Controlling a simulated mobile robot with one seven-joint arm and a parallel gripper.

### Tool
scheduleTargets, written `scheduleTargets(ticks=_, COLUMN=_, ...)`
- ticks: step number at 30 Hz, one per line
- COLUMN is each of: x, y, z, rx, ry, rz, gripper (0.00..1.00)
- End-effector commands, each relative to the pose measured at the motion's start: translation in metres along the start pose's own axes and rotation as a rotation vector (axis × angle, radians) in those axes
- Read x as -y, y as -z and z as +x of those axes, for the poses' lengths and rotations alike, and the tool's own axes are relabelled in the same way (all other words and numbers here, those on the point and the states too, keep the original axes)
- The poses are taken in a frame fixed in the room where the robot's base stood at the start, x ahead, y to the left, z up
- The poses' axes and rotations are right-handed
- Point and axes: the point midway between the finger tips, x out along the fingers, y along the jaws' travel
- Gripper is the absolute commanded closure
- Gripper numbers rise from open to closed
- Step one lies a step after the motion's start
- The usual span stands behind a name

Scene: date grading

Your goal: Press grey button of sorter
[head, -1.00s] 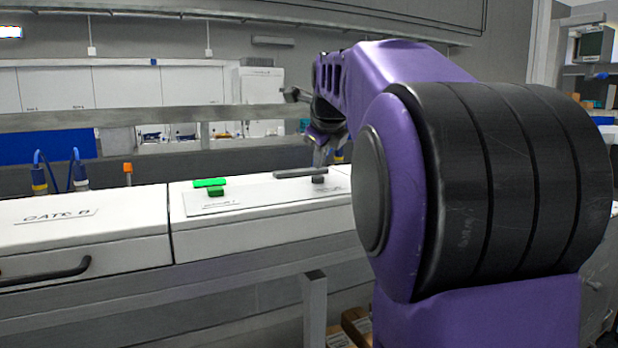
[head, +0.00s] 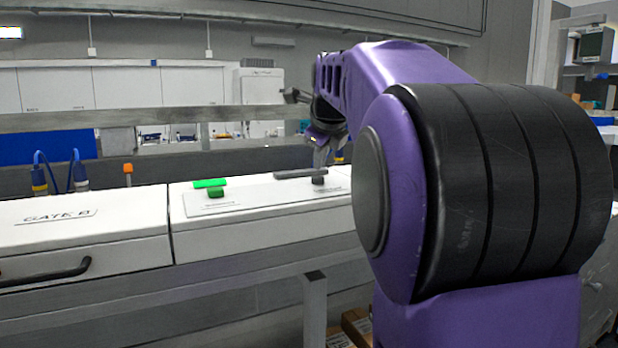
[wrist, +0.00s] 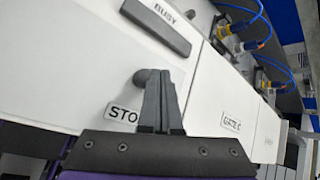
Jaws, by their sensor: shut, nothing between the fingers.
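The sorter's white top panel (head: 265,200) bears a dark grey button (head: 318,180) at its right, beside a long grey bar. In the wrist view, a round grey button (wrist: 142,76) shows just left of my fingertips, partly hidden behind them. A label beginning "STO" is beside it, its end covered by my fingers. My gripper (head: 321,161) is over the grey button in the head view and also shows in the wrist view (wrist: 156,76). It is shut and empty. I cannot tell whether the fingertips touch the button.
A green button (head: 217,193) and a lit green bar (head: 209,183) are left on the same panel. In the wrist view, a grey bar marked BUSY (wrist: 157,22) lies above my fingers. Blue cables (wrist: 262,28) stand at upper right. A grey rail (head: 120,118) runs behind the sorter.

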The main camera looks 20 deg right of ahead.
Motion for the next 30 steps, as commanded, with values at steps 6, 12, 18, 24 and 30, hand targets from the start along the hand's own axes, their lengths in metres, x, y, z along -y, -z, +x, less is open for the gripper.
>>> scheduleTargets(ticks=6, x=0.0, y=0.0, z=0.0, rx=0.0, ry=0.0, rz=0.0, gripper=1.0)
scheduleTargets(ticks=12, x=0.0, y=0.0, z=0.0, rx=0.0, ry=0.0, rz=0.0, gripper=1.0)
scheduleTargets(ticks=18, x=-0.0008, y=0.0008, z=0.0011, rx=0.0, ry=0.0, rz=0.0, gripper=1.0)
scheduleTargets(ticks=24, x=-0.0045, y=0.0045, z=0.0061, rx=0.0, ry=0.0, rz=0.0, gripper=1.0)
scheduleTargets(ticks=30, x=-0.0043, y=0.0044, z=0.006, rx=0.0, ry=0.0, rz=0.0, gripper=1.0)
